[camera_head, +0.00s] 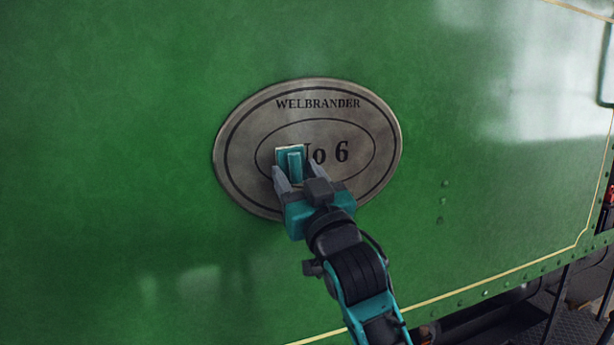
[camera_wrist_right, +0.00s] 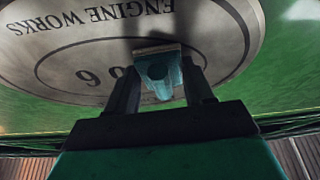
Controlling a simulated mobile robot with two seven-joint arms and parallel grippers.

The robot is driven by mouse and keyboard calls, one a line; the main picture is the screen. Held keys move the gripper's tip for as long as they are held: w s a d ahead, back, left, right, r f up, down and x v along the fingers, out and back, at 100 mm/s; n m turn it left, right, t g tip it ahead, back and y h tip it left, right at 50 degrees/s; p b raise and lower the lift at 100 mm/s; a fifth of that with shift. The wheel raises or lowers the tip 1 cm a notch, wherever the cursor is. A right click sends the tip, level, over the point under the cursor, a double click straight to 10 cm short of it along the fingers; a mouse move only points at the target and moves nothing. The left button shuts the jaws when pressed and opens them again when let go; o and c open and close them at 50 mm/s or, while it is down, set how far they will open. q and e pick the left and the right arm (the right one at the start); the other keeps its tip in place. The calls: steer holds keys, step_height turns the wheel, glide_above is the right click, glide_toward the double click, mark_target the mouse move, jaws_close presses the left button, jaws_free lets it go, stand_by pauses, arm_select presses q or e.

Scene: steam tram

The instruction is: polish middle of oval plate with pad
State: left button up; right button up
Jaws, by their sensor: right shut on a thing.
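The oval plate (camera_head: 235,155) is fixed on the green side panel. It is dull grey-beige with dark rings, reading "WELBRANDER" and "No 6" in the head view; the wrist view of the plate (camera_wrist_right: 215,28) shows "ENGINE WORKS" upside down. My right gripper (camera_head: 294,175) is shut on the teal pad (camera_head: 294,165) by its handle. The pad is in front of the left part of the inner oval and covers part of the "N". In the wrist view the pad (camera_wrist_right: 158,72) is at or very near the plate face; contact cannot be told for certain. My left gripper is not in view.
The green panel (camera_head: 110,120) around the plate is flat and clear, with a few rivets (camera_head: 442,203) to the right. A yellow line and riveted edge run along its lower right. Steps and dark undergear (camera_head: 560,310) show at bottom right.

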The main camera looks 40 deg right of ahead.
steer(key=s+a, duration=0.1)
steer(key=s, duration=0.5)
steer(key=shift+a, duration=0.2)
stand_by(0.6)
